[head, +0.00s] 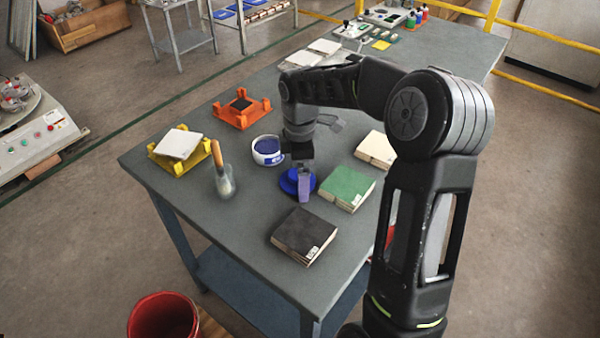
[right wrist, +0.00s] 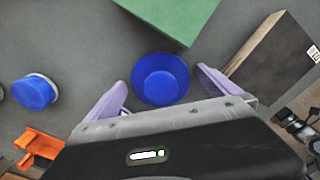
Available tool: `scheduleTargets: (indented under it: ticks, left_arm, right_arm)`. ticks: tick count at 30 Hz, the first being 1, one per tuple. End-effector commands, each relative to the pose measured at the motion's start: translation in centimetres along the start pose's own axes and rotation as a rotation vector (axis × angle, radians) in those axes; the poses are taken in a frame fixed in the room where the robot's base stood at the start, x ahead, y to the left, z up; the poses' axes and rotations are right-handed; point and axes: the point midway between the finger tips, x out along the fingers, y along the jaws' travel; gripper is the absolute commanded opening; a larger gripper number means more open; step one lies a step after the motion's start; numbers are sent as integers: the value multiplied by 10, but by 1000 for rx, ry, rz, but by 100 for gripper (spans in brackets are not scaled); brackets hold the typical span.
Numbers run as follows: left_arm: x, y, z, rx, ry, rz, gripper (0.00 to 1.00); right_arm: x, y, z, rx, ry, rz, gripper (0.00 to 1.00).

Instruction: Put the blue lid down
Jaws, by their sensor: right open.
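The blue lid (head: 288,183) lies on the grey table, beside the green tile stack. In the right wrist view the lid (right wrist: 160,79) appears as a round blue dish between the finger tips, with gaps visible on both sides. My right gripper (head: 304,186) is open above the lid, its purple fingers apart; it also shows in the right wrist view (right wrist: 161,80). In the head view the gripper hides part of the lid. A white tub with blue contents (head: 267,151) stands to the left of the gripper. My left gripper is not in view.
The green tile stack (head: 347,188) is just right of the lid. A dark tile stack (head: 303,236) lies nearer the front edge. A glass with a brush (head: 224,183), a yellow stand with a white tile (head: 179,148) and an orange stand (head: 242,110) are on the left.

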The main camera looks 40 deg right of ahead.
Motion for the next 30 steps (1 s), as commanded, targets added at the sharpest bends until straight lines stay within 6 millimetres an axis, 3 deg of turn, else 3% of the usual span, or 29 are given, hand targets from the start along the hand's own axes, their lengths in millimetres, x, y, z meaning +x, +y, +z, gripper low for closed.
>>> scheduleTargets:
  ticks: [8,22,30]
  left_arm:
    - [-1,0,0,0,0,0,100]
    - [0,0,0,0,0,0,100]
    - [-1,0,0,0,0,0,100]
  right_arm:
    - [-12,1,0,0,1,3,100]
    - [-101,1,0,1,1,3,100]
    - [-124,0,0,0,1,1,100]
